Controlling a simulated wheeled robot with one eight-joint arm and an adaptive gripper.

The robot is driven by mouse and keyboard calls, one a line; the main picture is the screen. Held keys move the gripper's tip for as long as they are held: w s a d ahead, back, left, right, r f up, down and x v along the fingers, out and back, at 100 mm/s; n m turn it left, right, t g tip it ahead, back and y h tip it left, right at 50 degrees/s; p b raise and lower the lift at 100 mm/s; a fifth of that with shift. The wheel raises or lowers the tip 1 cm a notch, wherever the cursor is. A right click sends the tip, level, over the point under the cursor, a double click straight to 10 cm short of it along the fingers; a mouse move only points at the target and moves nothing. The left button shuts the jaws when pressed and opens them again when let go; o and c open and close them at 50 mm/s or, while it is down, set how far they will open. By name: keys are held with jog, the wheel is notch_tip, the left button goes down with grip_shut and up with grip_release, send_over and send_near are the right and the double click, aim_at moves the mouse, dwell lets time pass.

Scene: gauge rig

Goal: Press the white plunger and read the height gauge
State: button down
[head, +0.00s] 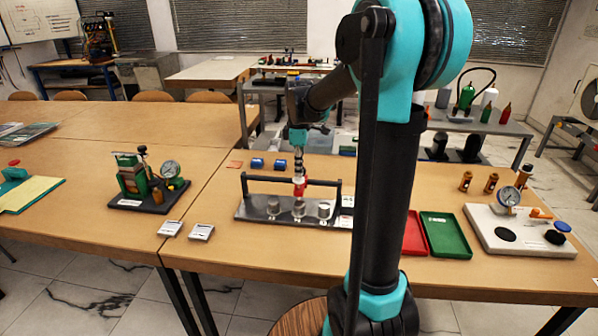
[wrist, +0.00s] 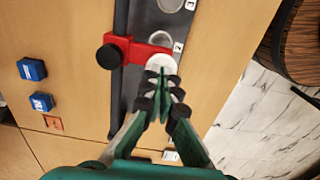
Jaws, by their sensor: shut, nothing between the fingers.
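The height gauge is a grey metal base (head: 243,208) with a black rail above it and a red carriage (head: 299,187) on the rail. The carriage also shows in the wrist view (wrist: 140,50), with a black round part on its left end. The white plunger (wrist: 160,62) is a pale disc at the carriage's right end. My gripper (head: 298,173) points down above the carriage; its closed fingertips (wrist: 165,73) are at the plunger's near edge and partly cover it. I cannot tell whether they touch. No reading is legible.
Silver cylinders (head: 324,209) stand on the base. Two blue blocks (head: 257,163) lie behind it. A red tray (head: 414,234) and a green tray (head: 447,235) lie right. Dial-gauge rigs stand far right (head: 480,216) and on the left table (head: 128,203). The front table edge is clear.

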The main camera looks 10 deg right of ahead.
aim_at(299, 179)
jog(key=shift+f, duration=0.3)
jog(key=shift+f, duration=0.1)
jog(key=shift+f, duration=1.1)
jog(key=shift+r, duration=0.45)
notch_tip(299, 179, up, 13)
